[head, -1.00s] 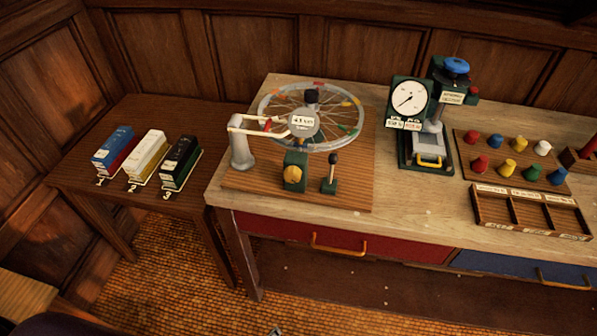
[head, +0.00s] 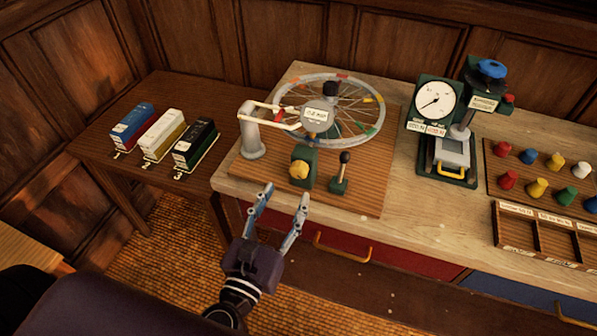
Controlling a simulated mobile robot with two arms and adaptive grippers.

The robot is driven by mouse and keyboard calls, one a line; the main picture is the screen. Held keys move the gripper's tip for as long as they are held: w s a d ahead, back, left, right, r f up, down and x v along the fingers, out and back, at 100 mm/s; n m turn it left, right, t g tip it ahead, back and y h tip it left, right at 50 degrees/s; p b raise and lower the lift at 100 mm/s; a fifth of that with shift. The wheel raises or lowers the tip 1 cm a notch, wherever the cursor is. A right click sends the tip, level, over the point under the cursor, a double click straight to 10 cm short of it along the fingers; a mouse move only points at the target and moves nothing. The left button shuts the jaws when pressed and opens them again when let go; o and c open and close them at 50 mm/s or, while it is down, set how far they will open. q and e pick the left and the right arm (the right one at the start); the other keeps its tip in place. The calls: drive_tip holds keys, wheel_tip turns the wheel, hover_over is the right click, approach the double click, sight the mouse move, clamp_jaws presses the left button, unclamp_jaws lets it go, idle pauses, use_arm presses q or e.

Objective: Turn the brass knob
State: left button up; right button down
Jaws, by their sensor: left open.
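The brass knob (head: 299,170) is round and yellow, on the front of a small green block (head: 308,155) on the wooden base board (head: 362,194). Behind it stands a spoked wheel (head: 369,92) with coloured marks on its rim and a small display. A black-topped lever (head: 341,172) stands just right of the knob. My left gripper (head: 286,191) is open and empty, its fingers pointing up toward the knob from in front of the table edge. It looks apart from the knob. My right gripper is not in view.
A grey post with a white arm (head: 250,136) stands left of the knob. A dial press (head: 446,165) and coloured pegs (head: 537,187) stand to the right. Three labelled boxes (head: 162,136) sit on the side table. A red drawer's yellow handle (head: 342,247) is below the table edge.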

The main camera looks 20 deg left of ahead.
sight(297, 173)
use_arm(q)
drive_tip(key=w+p, duration=0.3)
drive_tip(key=w, duration=0.3)
drive_tip(key=shift+d+r, duration=0.1)
drive_tip(key=shift+r, duration=0.05)
drive_tip(key=shift+w, duration=0.55)
drive_tip(key=shift+c, duration=0.4)
drive_tip(key=c, duration=1.1)
